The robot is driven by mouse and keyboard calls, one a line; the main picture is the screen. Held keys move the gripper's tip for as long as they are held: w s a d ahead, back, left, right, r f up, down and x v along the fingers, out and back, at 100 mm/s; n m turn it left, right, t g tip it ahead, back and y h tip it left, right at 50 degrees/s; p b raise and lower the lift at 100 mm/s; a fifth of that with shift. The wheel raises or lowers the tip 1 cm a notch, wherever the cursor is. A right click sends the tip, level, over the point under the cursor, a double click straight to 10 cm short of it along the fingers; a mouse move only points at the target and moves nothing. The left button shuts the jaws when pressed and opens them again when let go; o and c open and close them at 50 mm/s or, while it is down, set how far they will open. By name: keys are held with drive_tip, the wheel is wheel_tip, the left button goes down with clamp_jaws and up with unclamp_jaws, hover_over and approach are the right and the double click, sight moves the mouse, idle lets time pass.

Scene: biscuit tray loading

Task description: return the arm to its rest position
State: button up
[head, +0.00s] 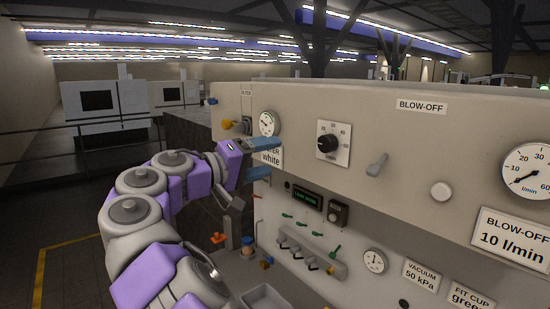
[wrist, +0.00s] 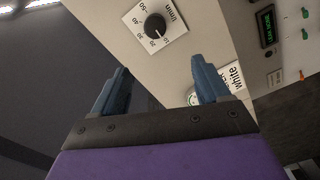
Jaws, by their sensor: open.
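My gripper (head: 262,158) has blue fingers and is in front of the left part of the beige panel (head: 400,130) in the head view. In the wrist view my gripper (wrist: 158,85) shows its two blue fingers spread apart with nothing between them. My purple and grey arm (head: 150,215) is bent up from the lower left of the head view. One finger covers part of a "white" label (head: 271,157). I cannot tell whether the fingers touch the panel.
The panel carries a black dial (head: 327,143), a grey lever (head: 377,164) and a small gauge (head: 268,123) close to the gripper. Below are small green levers (head: 302,224) and a grey tray (head: 265,298). Open floor (head: 55,205) lies to the left.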

drive_tip(key=shift+s, duration=0.25)
drive_tip(key=s+d+f+m+g+y+b, duration=0.1)
drive_tip(key=s+d+f+g+b, duration=0.2)
drive_tip(key=d+f, duration=0.35)
drive_tip(key=s+d+f+g+b, duration=0.2)
drive_tip(key=s+d+f+b, duration=0.15)
drive_tip(key=d, duration=0.65)
drive_tip(key=s+d+f+m+g+y+b, duration=0.1)
drive_tip(key=s+d+f+g+y, duration=0.1)
drive_tip(key=s+d+f, duration=0.3)
drive_tip(key=s+d+f+g+y+b, duration=0.1)
drive_tip(key=s+d+f+b, duration=0.15)
drive_tip(key=f, duration=0.45)
drive_tip(key=s+a+f+g+y+b, duration=0.1)
drive_tip(key=s+f+g+y+b, duration=0.35)
drive_tip(key=s+f, duration=1.45)
drive_tip(key=s+a+f+y+b, duration=0.2)
drive_tip(key=s+a+f+y, duration=0.1)
drive_tip(key=f, duration=0.4)
drive_tip(key=s+a+f+y+b, duration=0.2)
drive_tip(key=s+a+f+y, duration=0.1)
drive_tip(key=s+a+f, duration=0.2)
drive_tip(key=shift+s+a+f, duration=0.3)
drive_tip(key=shift+s+f, duration=0.55)
drive_tip(key=shift+f, duration=0.1)
drive_tip(key=shift+d, duration=0.15)
